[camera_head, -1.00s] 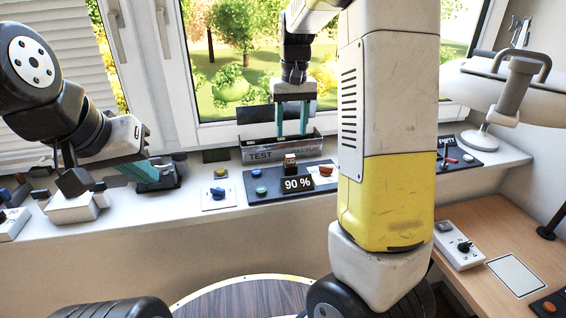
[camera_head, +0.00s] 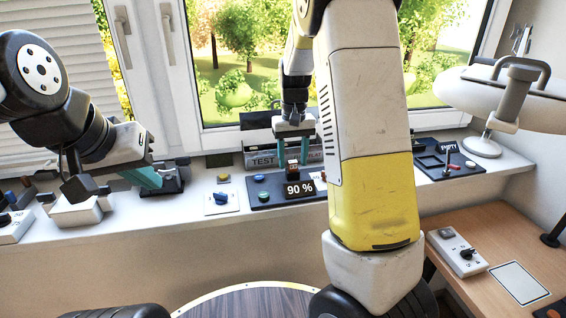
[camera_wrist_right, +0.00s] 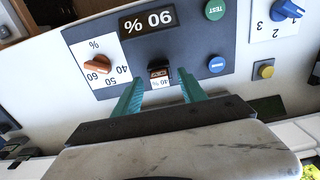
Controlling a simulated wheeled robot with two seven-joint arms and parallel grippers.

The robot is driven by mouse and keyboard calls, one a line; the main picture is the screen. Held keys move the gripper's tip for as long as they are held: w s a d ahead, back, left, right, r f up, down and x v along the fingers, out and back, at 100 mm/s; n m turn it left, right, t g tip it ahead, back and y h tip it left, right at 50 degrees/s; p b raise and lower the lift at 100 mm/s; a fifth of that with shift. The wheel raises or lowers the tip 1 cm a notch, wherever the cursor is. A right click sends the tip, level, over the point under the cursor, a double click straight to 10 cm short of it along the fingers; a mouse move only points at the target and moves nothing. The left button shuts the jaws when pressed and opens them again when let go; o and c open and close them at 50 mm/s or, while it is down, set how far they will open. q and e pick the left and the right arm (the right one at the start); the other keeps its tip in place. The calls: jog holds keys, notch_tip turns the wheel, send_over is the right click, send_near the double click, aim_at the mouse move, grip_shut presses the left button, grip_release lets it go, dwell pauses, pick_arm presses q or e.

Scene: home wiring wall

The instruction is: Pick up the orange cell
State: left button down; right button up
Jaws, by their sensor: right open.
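A small cell (camera_wrist_right: 159,72) with a brownish-orange top and a white "40 %" label stands in the test panel (camera_wrist_right: 196,44) in the right wrist view. In the head view the cell (camera_head: 292,167) is small, just behind the "90 %" display. My right gripper (camera_wrist_right: 161,88) is open, with one teal finger on each side of the cell and gaps between. In the head view my right gripper (camera_head: 294,152) points down over the panel. My left gripper (camera_head: 147,177) hangs low over the left of the sill; its finger gap is not clear.
The display (camera_wrist_right: 147,20) reads 90 %. An orange dial knob (camera_wrist_right: 98,65) and green and blue buttons lie close around the cell. A blue-knob switch (camera_head: 221,199) is to the left. A lamp (camera_head: 485,145) stands at the right.

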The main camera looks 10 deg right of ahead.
grip_shut()
jog(key=shift+r, duration=0.15)
